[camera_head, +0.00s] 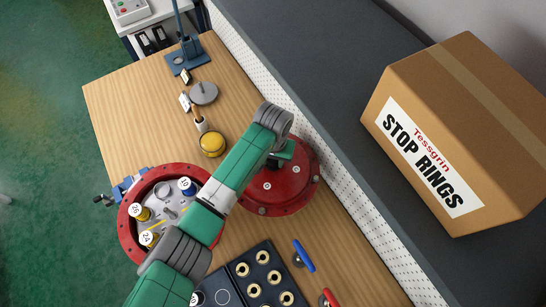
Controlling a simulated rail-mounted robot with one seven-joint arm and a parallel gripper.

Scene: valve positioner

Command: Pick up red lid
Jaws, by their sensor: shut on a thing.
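The red lid (296,192) is a round, flanged red cover near the table's right edge. My arm crosses in front of its left part. My gripper (282,160), a green hand, is over the lid's upper part and shut on it; the fingertips are mostly hidden by the hand and arm. I cannot tell whether the lid touches the table. The open red housing (126,227) stands to the left, with small grey and yellow parts inside, and my arm covers its right side.
A yellow-topped round part (212,141), a grey disc (203,94) and a blue stand (186,57) are farther up the wooden table (125,100). A black ring tray (255,262) and blue-handled tool (304,256) are below. A perforated panel (345,190) and cardboard box (480,120) are right.

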